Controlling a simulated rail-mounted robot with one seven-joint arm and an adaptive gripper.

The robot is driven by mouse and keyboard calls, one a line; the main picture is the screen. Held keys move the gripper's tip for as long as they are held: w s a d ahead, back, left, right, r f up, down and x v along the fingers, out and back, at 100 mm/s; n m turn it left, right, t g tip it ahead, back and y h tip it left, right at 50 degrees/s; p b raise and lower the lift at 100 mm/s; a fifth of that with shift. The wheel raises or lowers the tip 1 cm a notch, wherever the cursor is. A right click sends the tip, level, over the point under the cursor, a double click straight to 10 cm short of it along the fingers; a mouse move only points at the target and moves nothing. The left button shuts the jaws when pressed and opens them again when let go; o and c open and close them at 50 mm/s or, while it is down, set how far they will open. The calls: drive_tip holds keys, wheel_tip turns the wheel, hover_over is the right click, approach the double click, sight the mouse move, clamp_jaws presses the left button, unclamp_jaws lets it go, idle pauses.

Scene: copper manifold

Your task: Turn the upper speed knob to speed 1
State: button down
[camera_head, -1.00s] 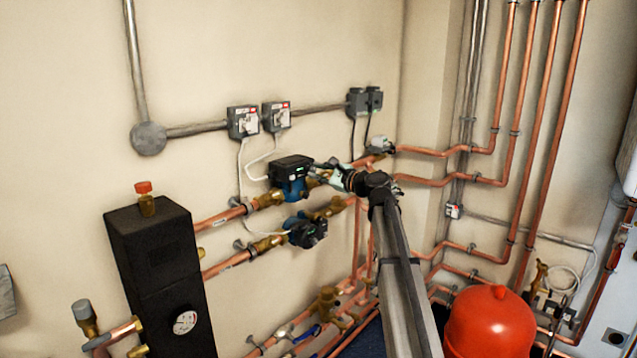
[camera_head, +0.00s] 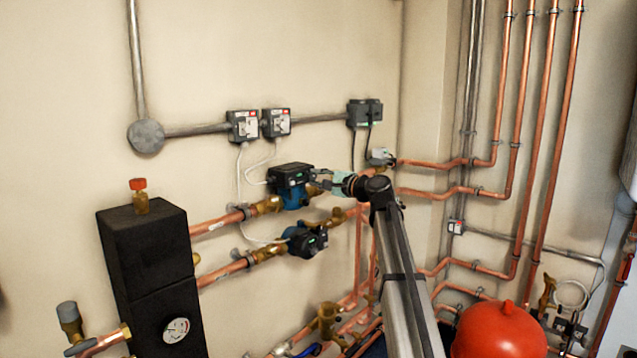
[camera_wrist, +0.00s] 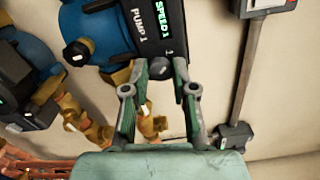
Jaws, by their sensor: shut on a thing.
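The upper pump has a black control head (camera_head: 291,172) on a blue body (camera_head: 296,195). In the wrist view its head (camera_wrist: 128,30) is labelled PUMP 1, and a green display (camera_wrist: 167,20) reads SPEED 1. My gripper (camera_head: 322,180) is at the right side of this pump. In the wrist view my gripper (camera_wrist: 158,75) has its fingertips on both sides of a small dark round knob (camera_wrist: 160,68) with a pale mark, shut on it. Another dark knob (camera_wrist: 76,52) with a white mark sits to its left, clear of my fingers.
The lower pump (camera_head: 306,240) sits just below, with copper pipes running close by. Grey switch boxes (camera_head: 243,125) and conduit are on the wall above. A red vessel (camera_head: 500,330) stands at the lower right. The wall above the conduit is mostly bare.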

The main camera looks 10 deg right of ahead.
drive_tip(key=shift+r, duration=0.1)
drive_tip(key=c, duration=0.9)
unclamp_jaws()
drive_tip(key=shift+c, duration=0.2)
drive_tip(key=v, duration=1.2)
